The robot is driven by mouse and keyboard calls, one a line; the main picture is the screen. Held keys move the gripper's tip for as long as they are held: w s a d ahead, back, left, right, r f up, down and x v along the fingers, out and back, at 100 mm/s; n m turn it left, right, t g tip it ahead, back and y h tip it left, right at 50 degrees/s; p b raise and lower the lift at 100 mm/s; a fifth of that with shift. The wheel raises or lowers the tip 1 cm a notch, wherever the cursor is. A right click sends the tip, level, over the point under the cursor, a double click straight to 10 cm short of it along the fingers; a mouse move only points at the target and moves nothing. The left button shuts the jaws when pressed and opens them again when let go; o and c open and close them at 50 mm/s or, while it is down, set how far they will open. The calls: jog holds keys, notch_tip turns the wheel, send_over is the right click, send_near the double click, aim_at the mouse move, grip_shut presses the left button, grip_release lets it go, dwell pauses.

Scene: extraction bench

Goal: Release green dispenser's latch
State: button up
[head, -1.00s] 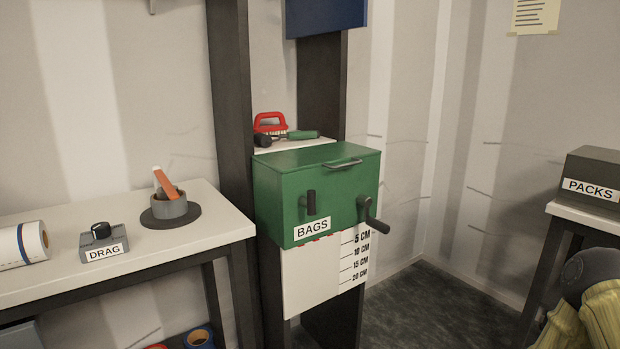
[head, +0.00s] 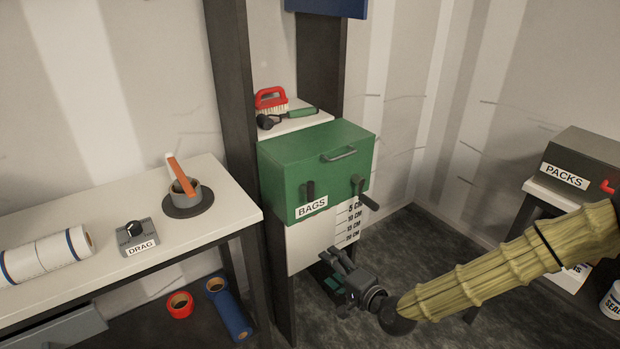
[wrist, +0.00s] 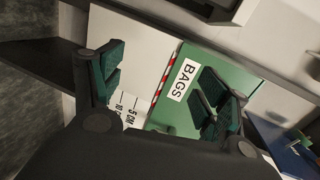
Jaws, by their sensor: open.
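The green dispenser (head: 310,160), labelled BAGS, is mounted between dark posts. My gripper (head: 331,273) is open and empty, below and in front of the dispenser. In the wrist view my gripper (wrist: 163,88) has its fingers wide apart, with the dispenser (wrist: 178,115) and its label beyond them. The right finger covers part of the front, and I cannot tell the latch there.
A white scale sheet (head: 310,240) hangs under the dispenser. A red brush (head: 271,99) lies on the shelf above. The left bench (head: 100,210) holds a DRAG box (head: 137,238), a grey cup (head: 186,192) and a roll. A PACKS box (head: 580,160) stands at right.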

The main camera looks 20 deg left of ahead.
jog(key=m+t+y+p, duration=0.1)
jog(key=t+y+p, duration=0.1)
jog(key=p, duration=0.3)
send_near(313, 194)
jog(key=p+x, duration=0.2)
jog(key=x, duration=0.9)
jog(key=shift+r+p, duration=0.1)
jog(key=shift+p, duration=0.3)
jog(key=c, duration=1)
